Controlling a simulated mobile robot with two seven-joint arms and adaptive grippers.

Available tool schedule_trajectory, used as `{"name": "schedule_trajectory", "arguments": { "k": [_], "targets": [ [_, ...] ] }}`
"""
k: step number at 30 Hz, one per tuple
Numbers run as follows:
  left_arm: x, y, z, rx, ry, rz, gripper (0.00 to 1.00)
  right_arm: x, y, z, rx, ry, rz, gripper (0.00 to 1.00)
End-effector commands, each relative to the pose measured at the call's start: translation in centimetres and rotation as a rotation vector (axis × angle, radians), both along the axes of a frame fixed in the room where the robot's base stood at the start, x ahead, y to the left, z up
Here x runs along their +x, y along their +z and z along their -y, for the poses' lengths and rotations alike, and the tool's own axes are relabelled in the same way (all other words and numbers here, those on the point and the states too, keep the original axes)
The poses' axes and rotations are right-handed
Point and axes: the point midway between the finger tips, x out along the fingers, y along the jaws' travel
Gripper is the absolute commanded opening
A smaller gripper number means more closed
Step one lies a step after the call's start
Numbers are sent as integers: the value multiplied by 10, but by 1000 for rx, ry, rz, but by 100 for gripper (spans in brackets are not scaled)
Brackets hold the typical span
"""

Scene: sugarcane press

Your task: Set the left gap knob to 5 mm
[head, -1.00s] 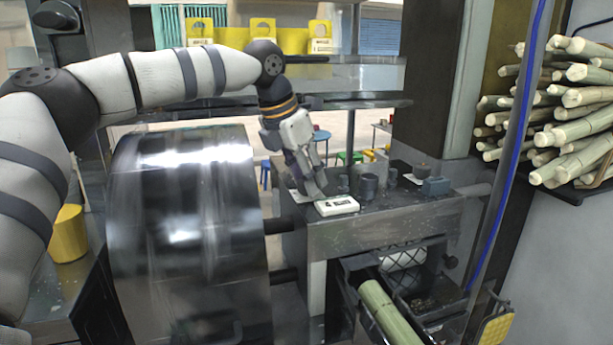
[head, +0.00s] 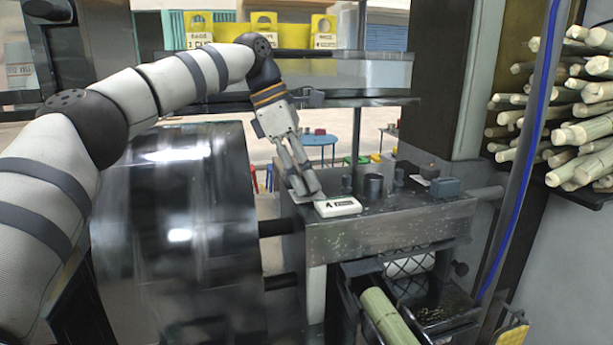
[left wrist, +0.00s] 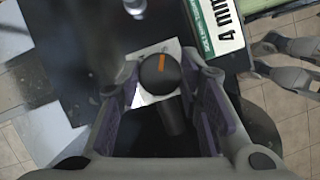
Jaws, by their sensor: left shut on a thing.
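The left gap knob (left wrist: 160,74) is dark and round with an orange mark. It sits on a pale plate (left wrist: 155,50) in the left wrist view. The fingers of my left gripper (left wrist: 159,82) are on both sides of it, shut on it. In the head view my left gripper (head: 305,190) reaches down to the top of the press (head: 390,228), and its fingers hide the knob. My right gripper is not in view.
A big shiny drum (head: 175,220) stands left of the press. Dark cylinders (head: 373,186) and a blue-grey block (head: 446,187) stand right of the label. A cane (head: 387,318) lies in the feed below. Stacked canes (head: 580,110) fill the right side.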

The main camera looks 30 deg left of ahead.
Motion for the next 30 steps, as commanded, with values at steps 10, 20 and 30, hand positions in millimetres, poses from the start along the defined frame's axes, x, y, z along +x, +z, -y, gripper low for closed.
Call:
{"name": "schedule_trajectory", "arguments": {
  "k": [10, 20, 30],
  "targets": [
    [0, -1, 0, 3, -56, -3, 5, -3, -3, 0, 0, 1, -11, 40],
    [0, -1, 0, 2, -57, -4, 5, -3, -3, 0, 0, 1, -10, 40],
    [0, -1, 0, 2, -56, -2, 52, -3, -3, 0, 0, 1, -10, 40]
  ]
}}
